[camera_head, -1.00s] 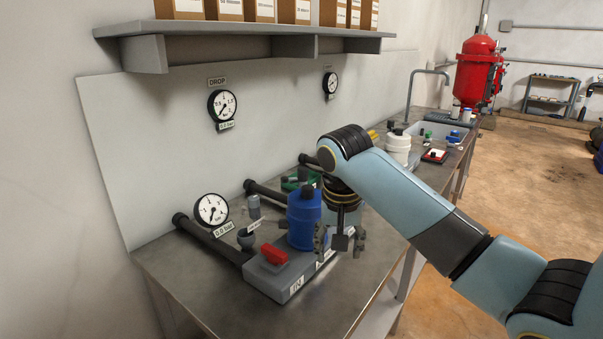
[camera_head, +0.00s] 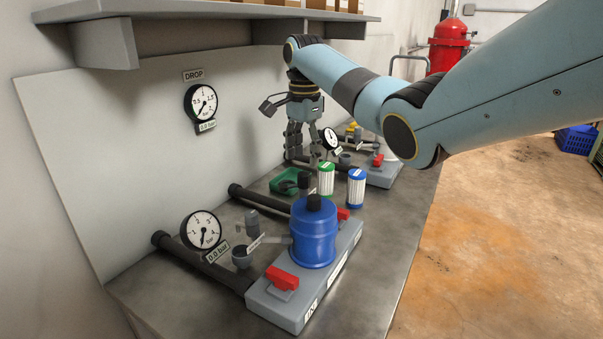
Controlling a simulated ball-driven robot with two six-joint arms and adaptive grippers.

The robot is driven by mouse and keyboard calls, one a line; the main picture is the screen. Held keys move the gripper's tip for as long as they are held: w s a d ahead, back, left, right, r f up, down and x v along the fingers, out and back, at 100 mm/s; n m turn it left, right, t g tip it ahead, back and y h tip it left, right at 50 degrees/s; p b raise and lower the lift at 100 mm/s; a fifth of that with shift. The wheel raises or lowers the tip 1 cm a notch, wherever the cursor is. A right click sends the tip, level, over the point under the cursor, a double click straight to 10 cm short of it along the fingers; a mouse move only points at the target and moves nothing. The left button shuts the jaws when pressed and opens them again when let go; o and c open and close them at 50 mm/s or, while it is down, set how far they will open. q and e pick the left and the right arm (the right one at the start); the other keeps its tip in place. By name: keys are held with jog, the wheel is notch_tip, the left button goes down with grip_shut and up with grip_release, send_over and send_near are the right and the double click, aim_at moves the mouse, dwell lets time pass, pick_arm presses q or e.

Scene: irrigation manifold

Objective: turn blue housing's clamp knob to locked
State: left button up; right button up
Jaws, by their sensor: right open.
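The blue housing (camera_head: 315,238) stands upright on a grey manifold block (camera_head: 268,310) on the bench. A dark knob-like cap (camera_head: 314,202) sits on its top. I cannot tell whether this is the clamp knob or how it is set. My right gripper (camera_head: 306,160) points down above the far part of the bench, beyond and apart from the blue housing. It is open and I see nothing held in it. My left gripper is not in view.
Red valve handles (camera_head: 283,277) sit on the block. A green-banded cartridge (camera_head: 327,179), a blue-banded cartridge (camera_head: 356,188) and a green tray (camera_head: 287,181) stand behind the housing. A shelf (camera_head: 200,30) overhangs the back. The bench's front right is clear.

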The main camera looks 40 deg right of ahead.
aim_at(304, 174)
jog(key=f, duration=0.3)
jog(key=shift+w+f, duration=0.2)
jog(key=shift+f, duration=0.1)
notch_tip(304, 174, down, 2)
jog(key=shift+s+f, duration=0.1)
jog(key=shift+f, duration=0.15)
jog(key=c, duration=1.1)
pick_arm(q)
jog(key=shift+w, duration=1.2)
pick_arm(e)
grip_shut()
